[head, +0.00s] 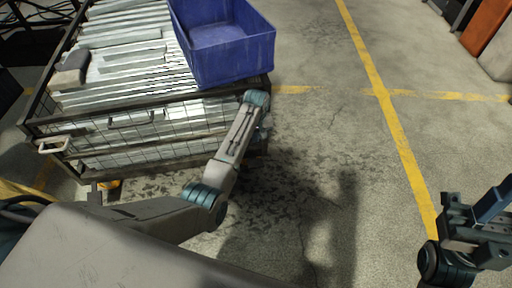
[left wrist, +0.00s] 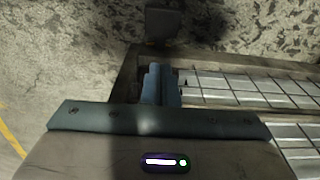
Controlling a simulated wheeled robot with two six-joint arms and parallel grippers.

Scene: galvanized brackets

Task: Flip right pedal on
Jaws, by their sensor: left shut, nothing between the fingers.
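The right pedal cannot be made out in the head view; my left arm covers the cart's near right corner. In the left wrist view a small dark grey plate (left wrist: 163,24) sticks out past the cart's frame over the floor; I cannot tell whether it is the pedal. My left gripper (left wrist: 161,84) is shut and empty, its blue fingers together near the frame corner and apart from the plate. In the head view it is mostly hidden behind my left forearm, by the cart (head: 150,105). My right gripper (head: 490,208) is partly in view at the right edge, its opening unclear.
The mesh-sided cart carries galvanized brackets (head: 130,50) and a blue bin (head: 240,62). A small orange part (head: 110,184) shows under its near left side. Open concrete with yellow lines (head: 395,120) lies right of the cart. An orange object (head: 485,25) stands far right.

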